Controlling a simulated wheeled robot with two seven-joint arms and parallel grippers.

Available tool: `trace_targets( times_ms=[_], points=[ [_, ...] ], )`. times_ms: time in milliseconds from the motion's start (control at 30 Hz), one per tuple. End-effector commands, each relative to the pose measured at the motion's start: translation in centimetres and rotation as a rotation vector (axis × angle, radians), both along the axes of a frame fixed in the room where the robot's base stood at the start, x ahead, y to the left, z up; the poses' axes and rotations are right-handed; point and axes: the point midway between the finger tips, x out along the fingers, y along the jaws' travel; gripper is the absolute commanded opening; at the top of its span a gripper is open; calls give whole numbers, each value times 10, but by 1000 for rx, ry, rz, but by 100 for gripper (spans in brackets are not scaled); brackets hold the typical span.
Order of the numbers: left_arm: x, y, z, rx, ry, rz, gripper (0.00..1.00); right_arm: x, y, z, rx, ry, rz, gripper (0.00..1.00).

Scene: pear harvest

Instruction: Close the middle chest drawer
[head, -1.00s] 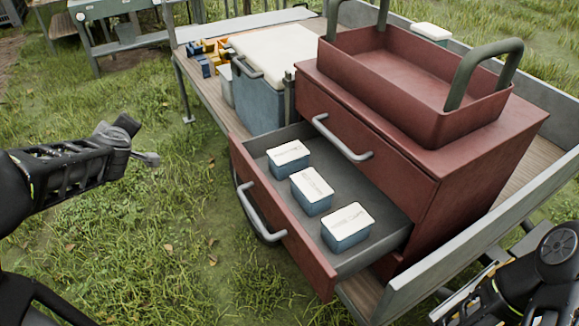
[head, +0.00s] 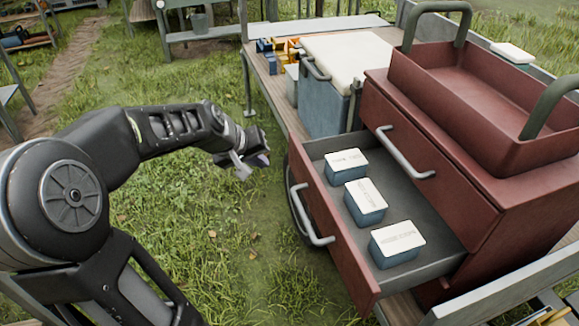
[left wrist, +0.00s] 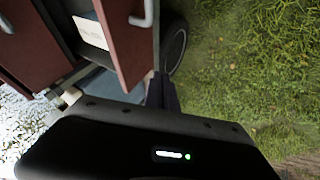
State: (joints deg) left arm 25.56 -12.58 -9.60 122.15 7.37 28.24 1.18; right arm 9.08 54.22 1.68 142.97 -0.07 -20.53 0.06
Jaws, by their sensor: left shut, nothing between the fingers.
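The red chest (head: 490,221) has its middle drawer (head: 330,237) pulled well out, with a grey inside, a red front and a grey bar handle (head: 308,216). It holds three blue boxes with white lids, the nearest one (head: 397,245) at the right. The drawer above (head: 400,125) is shut. My left gripper (head: 256,161) is shut and empty, to the left of the drawer front and apart from it. In the left wrist view, its dark fingers (left wrist: 161,90) show beside the drawer front (left wrist: 122,45). My right gripper cannot be made out.
A red open tray (head: 450,90) with dark handles stands on the chest. A blue cooler (head: 335,100) with a white lid stands behind the drawer on the cart (head: 268,85). A wheel (left wrist: 175,47) is below the drawer. Grass left of the drawer is clear.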

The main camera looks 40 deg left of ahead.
Motion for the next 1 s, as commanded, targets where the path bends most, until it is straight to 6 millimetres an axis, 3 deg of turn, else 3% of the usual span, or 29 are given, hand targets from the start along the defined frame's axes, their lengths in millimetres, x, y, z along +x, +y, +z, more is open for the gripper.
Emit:
trace_targets(
  times_ms=[533, 600, 700, 1000],
  points=[
    [57, 3, -79, -2, 3, -1, 0, 0, 0, -12, 0, 0, 0, 47],
    [68, -5, -70, -1, 1, -6, 0, 0, 0, 3, 0, 0, 0, 47],
    [78, -13, -71, -1, 1, -4, 0, 0, 0, 10, 0, 0, 0, 47],
    [89, -19, -74, 0, -1, 0, 0, 0, 0, 14, 0, 1, 0, 47]
  ],
)
